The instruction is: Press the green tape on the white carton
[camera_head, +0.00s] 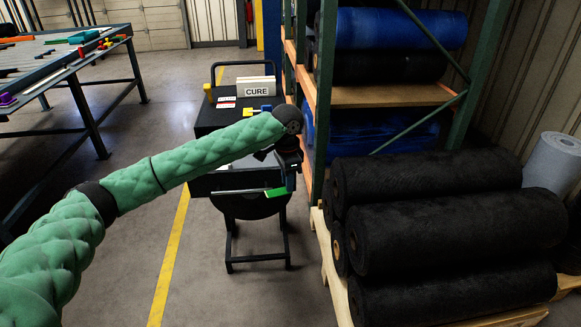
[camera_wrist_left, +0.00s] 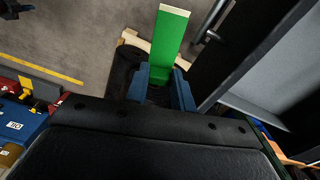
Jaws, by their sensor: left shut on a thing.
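My left gripper (camera_head: 288,183) is in front of the dark cart in the head view, with its fingers pointing down. It is shut on the green tape (camera_head: 276,192), which sticks out to the left of the fingers. In the left wrist view the tape (camera_wrist_left: 172,42) is a flat green strip standing out from between the two blue fingers (camera_wrist_left: 160,88). A whitish block marked CURE (camera_head: 255,88) stands on the cart's top, beyond the gripper; I cannot tell whether it is the white carton. The tape is apart from it. My right gripper is not in view.
The dark cart (camera_head: 215,122) has a pale bar on its near side and small cards on top. Right of it stand a shelf rack (camera_head: 385,95) with rolls and a pallet of black rolls (camera_head: 450,225). A worktable (camera_head: 60,60) stands left, with clear floor between.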

